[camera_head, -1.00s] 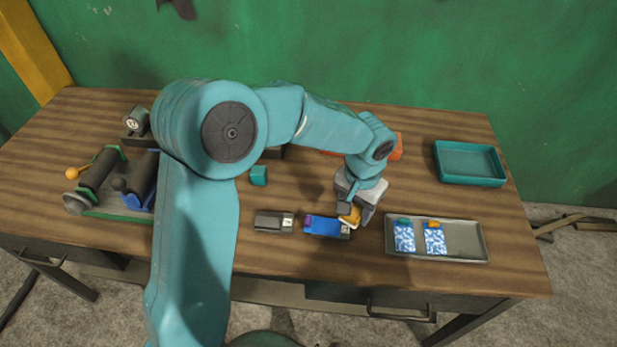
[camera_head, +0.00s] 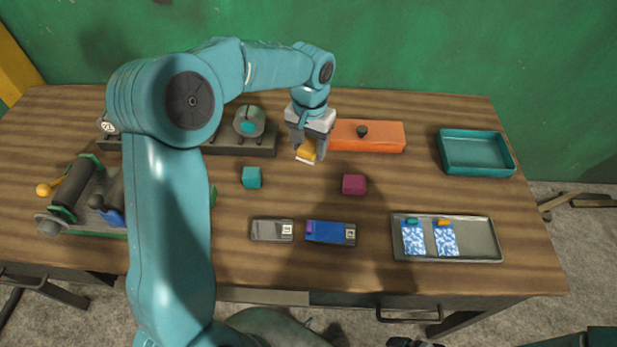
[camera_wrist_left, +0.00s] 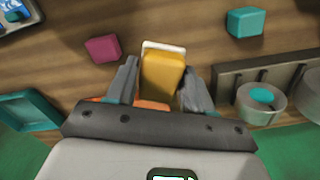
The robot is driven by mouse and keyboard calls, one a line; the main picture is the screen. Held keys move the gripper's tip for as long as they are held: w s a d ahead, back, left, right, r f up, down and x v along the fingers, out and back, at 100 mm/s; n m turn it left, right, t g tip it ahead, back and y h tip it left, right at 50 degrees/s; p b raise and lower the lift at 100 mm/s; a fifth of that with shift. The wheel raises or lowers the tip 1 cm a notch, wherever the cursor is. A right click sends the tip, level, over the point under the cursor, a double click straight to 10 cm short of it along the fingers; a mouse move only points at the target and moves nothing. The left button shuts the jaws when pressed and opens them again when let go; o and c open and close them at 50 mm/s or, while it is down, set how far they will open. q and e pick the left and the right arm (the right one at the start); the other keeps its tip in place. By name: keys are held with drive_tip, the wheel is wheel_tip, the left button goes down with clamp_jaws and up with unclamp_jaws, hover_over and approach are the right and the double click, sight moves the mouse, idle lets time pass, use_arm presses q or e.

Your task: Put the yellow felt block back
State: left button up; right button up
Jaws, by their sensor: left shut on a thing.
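The yellow felt block (camera_head: 307,150) has a white layer on its underside. My left gripper (camera_head: 309,147) is shut on it and holds it above the table, in front of the left end of the orange box. In the left wrist view the block (camera_wrist_left: 162,76) sits between the two fingers (camera_wrist_left: 158,86), its white edge showing at the far end. A teal block (camera_head: 252,177) and a magenta block (camera_head: 354,184) stand on the table, left and right of the held block. My right gripper is not in view.
An orange box (camera_head: 380,138) with a dark knob and a dark rack (camera_head: 240,145) stand at the back. A teal tray (camera_head: 478,150) is at the right. A grey tray (camera_head: 480,238) holds two blue-patterned pieces. Grey and blue cases (camera_head: 330,233) lie in front.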

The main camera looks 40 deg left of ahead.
use_arm(q)
hover_over(308, 186)
drive_tip(key=f, duration=0.8)
drive_tip(key=shift+d+f+p, duration=0.25)
drive_tip(key=shift+f+p, duration=0.1)
drive_tip(key=shift+p, duration=0.05)
drive_tip(key=f, duration=0.3)
drive_tip(key=shift+a+f, duration=0.25)
drive_tip(key=shift+f, duration=0.15)
drive_tip(key=shift+w+d+f, duration=0.1)
drive_tip(key=shift+d+f, duration=0.05)
drive_tip(key=shift+f, duration=0.15)
drive_tip(key=shift+f, duration=0.15)
drive_tip(key=o, duration=1.1)
